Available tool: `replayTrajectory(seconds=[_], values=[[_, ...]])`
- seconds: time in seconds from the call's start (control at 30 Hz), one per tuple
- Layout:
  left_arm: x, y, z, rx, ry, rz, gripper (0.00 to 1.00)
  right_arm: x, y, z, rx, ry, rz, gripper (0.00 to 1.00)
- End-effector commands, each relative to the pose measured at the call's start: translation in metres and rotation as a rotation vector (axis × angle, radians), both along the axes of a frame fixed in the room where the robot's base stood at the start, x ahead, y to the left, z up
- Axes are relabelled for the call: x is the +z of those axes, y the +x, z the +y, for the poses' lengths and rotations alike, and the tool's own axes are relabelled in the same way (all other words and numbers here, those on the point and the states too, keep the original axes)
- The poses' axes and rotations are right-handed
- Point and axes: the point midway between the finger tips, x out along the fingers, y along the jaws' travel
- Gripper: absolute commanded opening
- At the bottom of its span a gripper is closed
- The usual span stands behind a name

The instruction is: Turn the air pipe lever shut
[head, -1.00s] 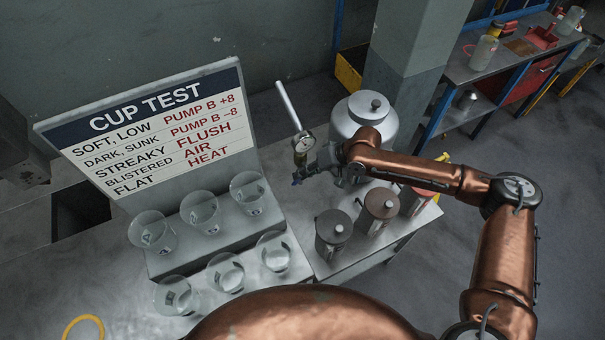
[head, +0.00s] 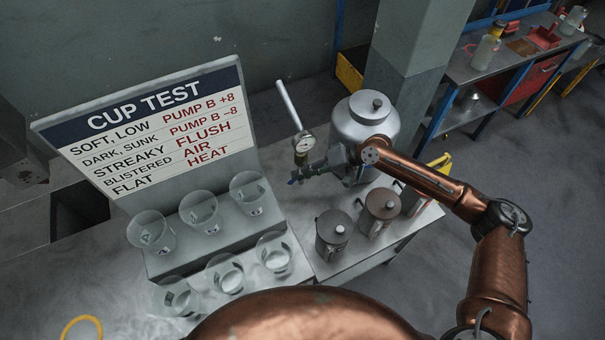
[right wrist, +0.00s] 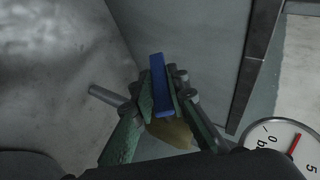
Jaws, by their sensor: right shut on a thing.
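The air pipe (head: 288,105) stands upright behind the table, with a round pressure gauge (head: 304,145) low on it. The gauge also shows in the right wrist view (right wrist: 290,150), its red needle between 0 and 5. The blue lever (right wrist: 161,86) lies between the fingers of my right gripper (right wrist: 162,92), which is shut on it. In the head view my right gripper (head: 302,175) is just below the gauge, and only a small blue bit shows at its tip. A brassy part (right wrist: 172,134) shows below the lever, partly hidden by the fingers. My left gripper is not in view.
A silver lidded tank (head: 364,118) stands right of the gauge, close behind my right wrist. Lidded pots (head: 333,237) stand below my forearm. Clear cups (head: 200,212) stand on a stepped stand before the cup test board (head: 150,125). A pillar (head: 410,50) rises behind.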

Motion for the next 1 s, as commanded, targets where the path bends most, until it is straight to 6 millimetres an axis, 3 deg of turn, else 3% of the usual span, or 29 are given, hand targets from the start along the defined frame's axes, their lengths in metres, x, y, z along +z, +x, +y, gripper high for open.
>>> replayTrajectory(seconds=[0.47, 0.5, 0.73, 1.0], values=[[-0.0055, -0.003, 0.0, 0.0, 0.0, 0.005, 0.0, 0.0007, -0.0011, 0.0008, 0.001, 0.062, 0.026, 0.0], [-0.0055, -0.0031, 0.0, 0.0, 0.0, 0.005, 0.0, 0.0007, -0.0011, 0.0008, 0.001, 0.062, 0.026, 0.15], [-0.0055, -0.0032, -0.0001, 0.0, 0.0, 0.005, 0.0, 0.001, -0.0008, 0.0009, 0.0, 0.062, 0.025, 0.3], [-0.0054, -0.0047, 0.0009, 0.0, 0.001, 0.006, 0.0, 0.0017, -0.0006, 0.0007, 0.001, 0.061, 0.024, 0.32]])
